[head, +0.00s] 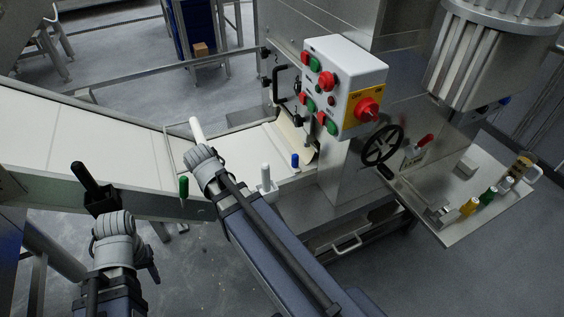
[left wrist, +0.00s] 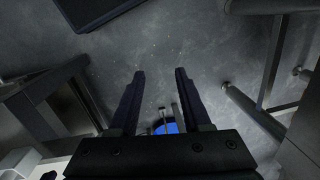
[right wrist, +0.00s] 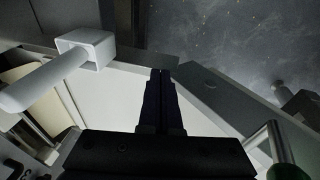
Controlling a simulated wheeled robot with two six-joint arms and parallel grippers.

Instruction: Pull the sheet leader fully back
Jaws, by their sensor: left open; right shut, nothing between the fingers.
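The cream sheet leader (head: 299,140) hangs as a curved strip at the machine's infeed, under the control box. Its edge also shows at the left of the right wrist view (right wrist: 32,88). My left gripper (head: 88,180) is open and empty in front of the belt; in the left wrist view its fingers (left wrist: 160,72) stand apart over the floor. My right gripper is hidden behind its wrist in the head view. In the right wrist view its fingers (right wrist: 160,78) are shut and empty over a pale surface, apart from the sheet.
A green-handled lever (head: 184,187) is to the left. The control box (head: 344,85) and handwheel (head: 382,145) are right. The conveyor belt (head: 70,135) is clear.

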